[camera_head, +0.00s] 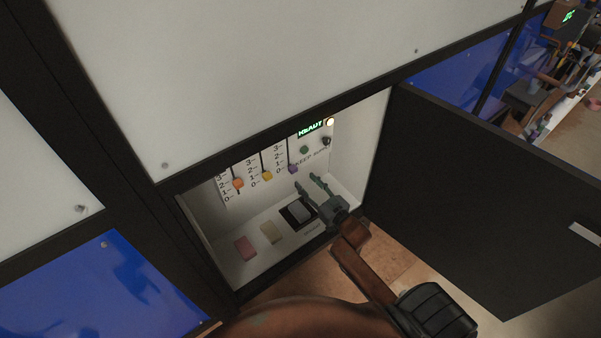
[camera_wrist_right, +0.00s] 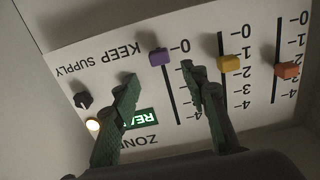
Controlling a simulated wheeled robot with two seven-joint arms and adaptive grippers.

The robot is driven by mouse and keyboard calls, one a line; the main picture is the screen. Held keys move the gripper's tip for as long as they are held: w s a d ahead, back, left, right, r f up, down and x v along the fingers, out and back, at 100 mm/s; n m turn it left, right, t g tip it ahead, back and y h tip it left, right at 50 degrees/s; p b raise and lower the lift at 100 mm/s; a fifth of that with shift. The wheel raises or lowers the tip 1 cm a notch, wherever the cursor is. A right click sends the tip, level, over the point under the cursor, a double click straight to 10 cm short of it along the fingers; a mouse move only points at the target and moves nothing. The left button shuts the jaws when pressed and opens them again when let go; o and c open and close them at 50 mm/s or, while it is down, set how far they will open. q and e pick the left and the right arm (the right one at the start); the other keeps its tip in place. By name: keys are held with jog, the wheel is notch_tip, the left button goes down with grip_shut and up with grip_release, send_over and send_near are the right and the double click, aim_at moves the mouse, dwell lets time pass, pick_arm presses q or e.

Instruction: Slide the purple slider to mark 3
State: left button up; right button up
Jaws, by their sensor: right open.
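The purple slider (camera_head: 293,168) is a small block on a vertical slot in the white panel inside the open cabinet. In the right wrist view the purple slider (camera_wrist_right: 159,57) sits at the 0 end of its scale. That view shows the panel upside down. My right gripper (camera_head: 306,184) is inside the opening, in front of the panel. Its fingers are spread and empty. In the wrist view the right gripper (camera_wrist_right: 160,80) has a fingertip to either side of the slider's line, with the slider just past the tips. No contact is visible. My left gripper is not in view.
A yellow slider (camera_head: 267,176) and an orange slider (camera_head: 238,183) are left of the purple one. Coloured pads lie on the cabinet floor. The dark door (camera_head: 480,200) stands open.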

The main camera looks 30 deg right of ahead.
aim_at(295, 170)
jog(key=w, duration=0.7)
jog(key=shift+w+a, duration=0.2)
jog(key=shift+a, duration=0.1)
jog(key=shift+c, duration=0.3)
grip_shut()
